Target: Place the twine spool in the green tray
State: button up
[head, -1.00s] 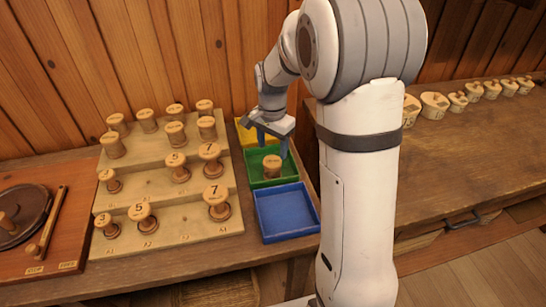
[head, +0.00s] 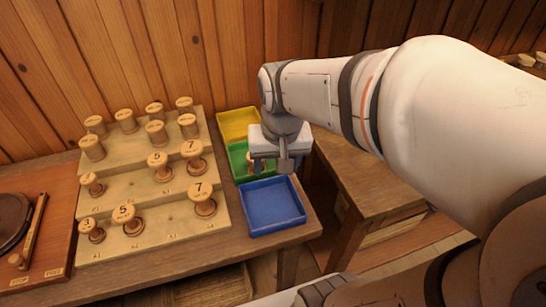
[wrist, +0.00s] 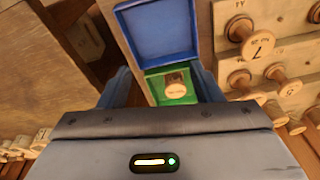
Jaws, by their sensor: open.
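A wooden spool (wrist: 176,85) stands in the green tray (wrist: 158,91) in the wrist view; its label is too small to read, so I cannot confirm that it is the twine spool. In the head view, my gripper partly hides the spool (head: 250,164) and the green tray (head: 237,161). My gripper (head: 271,165) is open and empty, its fingers pointing down over the right side of the tray. In the wrist view the fingers (wrist: 163,86) are spread wide, and the spool shows beyond them, apart from both.
A blue tray (head: 273,206) lies in front of the green one and a yellow tray (head: 238,123) behind. A stepped wooden rack (head: 130,180) with several spools stands left. A board with a round dark disc (head: 12,218) is at far left.

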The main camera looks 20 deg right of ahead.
jog(key=shift+s+f+n, duration=0.25)
jog(key=shift+s+n, duration=0.25)
jog(key=shift+s, duration=0.6)
jog(key=shift+s+f+n, duration=0.25)
jog(key=shift+s+n, duration=0.25)
jog(key=shift+s, duration=0.6)
